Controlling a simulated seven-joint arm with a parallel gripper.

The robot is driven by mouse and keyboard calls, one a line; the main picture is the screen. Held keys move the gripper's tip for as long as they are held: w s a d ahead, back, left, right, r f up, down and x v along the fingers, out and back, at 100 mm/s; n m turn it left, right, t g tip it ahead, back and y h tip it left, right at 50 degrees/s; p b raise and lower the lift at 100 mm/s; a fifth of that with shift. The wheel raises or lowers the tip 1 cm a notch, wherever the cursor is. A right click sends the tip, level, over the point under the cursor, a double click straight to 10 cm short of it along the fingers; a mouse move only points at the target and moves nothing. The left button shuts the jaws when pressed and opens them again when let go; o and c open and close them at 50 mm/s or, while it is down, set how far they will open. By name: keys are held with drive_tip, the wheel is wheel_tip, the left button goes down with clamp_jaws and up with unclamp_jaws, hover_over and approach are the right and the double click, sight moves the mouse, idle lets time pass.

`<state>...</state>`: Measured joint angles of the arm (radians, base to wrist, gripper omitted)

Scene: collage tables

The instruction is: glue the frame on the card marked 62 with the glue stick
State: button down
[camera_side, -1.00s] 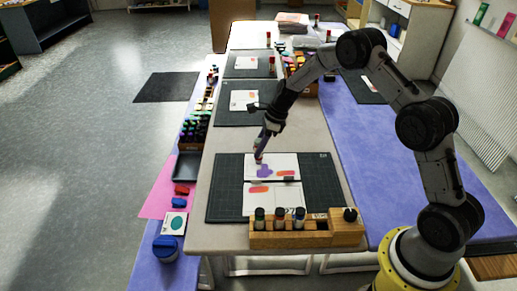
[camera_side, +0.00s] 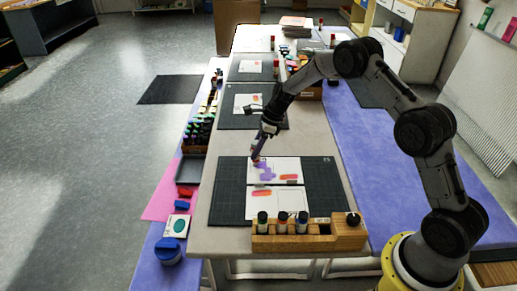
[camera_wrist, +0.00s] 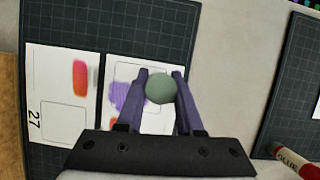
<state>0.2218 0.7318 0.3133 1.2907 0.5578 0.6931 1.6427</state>
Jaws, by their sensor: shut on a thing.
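My gripper (camera_side: 256,152) is low over the left part of the upper card (camera_side: 289,166) on the near dark mat. In the wrist view its purple fingers (camera_wrist: 160,85) are shut on a stick with a round grey-green end (camera_wrist: 160,88). I cannot tell whether it is the glue stick or touches the card. The card under it (camera_wrist: 113,70) has purple and orange marks and part of a printed frame; its number is hidden. A card marked 27 (camera_wrist: 60,90) lies beside it, with a red-orange patch and an empty printed frame. No 62 is readable.
A wooden rack (camera_side: 308,243) with several bottles stands at the near edge of the near mat (camera_side: 229,200). A stick labelled GLUE (camera_wrist: 296,161) lies at the wrist view's lower right. More mats with cards lie farther along the table.

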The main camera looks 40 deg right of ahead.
drive_tip(key=shift+s+a+f, duration=0.1)
drive_tip(key=shift+a, duration=0.1)
drive_tip(key=shift+s+a, duration=0.5)
drive_tip(key=shift+s, duration=0.1)
drive_tip(key=shift+s+a, duration=1)
drive_tip(key=shift+s, duration=0.05)
drive_tip(key=shift+s+a, duration=0.1)
drive_tip(key=shift+s+a, duration=0.35)
